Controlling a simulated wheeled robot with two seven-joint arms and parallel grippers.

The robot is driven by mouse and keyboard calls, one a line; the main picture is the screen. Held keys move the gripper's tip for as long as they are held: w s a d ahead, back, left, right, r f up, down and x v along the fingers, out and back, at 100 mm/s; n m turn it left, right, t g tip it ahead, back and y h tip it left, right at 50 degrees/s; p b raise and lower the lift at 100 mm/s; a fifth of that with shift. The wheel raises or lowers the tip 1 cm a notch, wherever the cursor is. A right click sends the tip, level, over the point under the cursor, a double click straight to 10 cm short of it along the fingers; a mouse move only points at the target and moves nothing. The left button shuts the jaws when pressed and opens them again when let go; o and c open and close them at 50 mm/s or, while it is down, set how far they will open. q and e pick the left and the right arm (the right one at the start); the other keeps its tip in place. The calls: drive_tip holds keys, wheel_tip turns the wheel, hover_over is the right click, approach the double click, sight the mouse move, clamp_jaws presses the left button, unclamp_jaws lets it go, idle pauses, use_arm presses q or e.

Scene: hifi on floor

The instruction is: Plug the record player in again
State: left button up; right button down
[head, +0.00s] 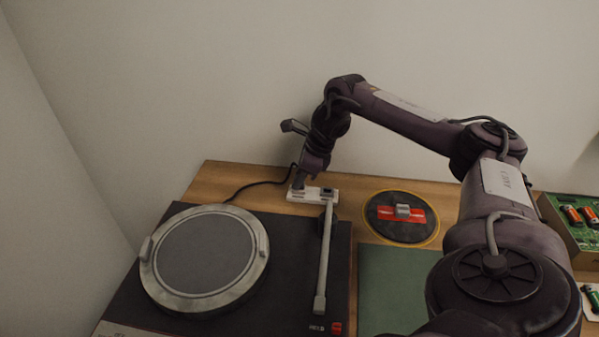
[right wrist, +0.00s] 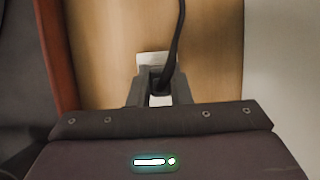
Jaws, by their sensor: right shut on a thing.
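The record player (head: 90,330) lies at the front left of the wooden table, with a round grey platter (head: 205,258) and a pale tonearm (head: 325,262). A white power strip (head: 325,194) lies behind it. My right gripper (head: 299,183) reaches down over the strip's left end. In the right wrist view its fingers (right wrist: 160,92) are shut on the plug, mostly hidden between them. A black cable (right wrist: 178,40) runs from there; it also shows in the head view (head: 250,185). Part of the white strip shows (right wrist: 155,58). I cannot tell whether the plug sits in a socket. My left gripper is not in view.
A round dark mat (head: 385,228) with a red and grey item (head: 402,212) lies right of the strip. A green mat (head: 385,290) is in front of it. A green box with batteries (head: 566,232) stands far right. Walls close off the back and left.

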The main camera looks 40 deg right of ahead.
drive_tip(key=c, duration=1.3)
unclamp_jaws()
drive_tip(key=shift+o, duration=0.2)
drive_tip(key=w+a+p+v, duration=0.1)
drive_tip(key=p+v, duration=0.4)
drive_tip(key=v, duration=0.7)
drive_tip(key=shift+r, duration=0.55)
drive_tip(key=shift+w, duration=0.1)
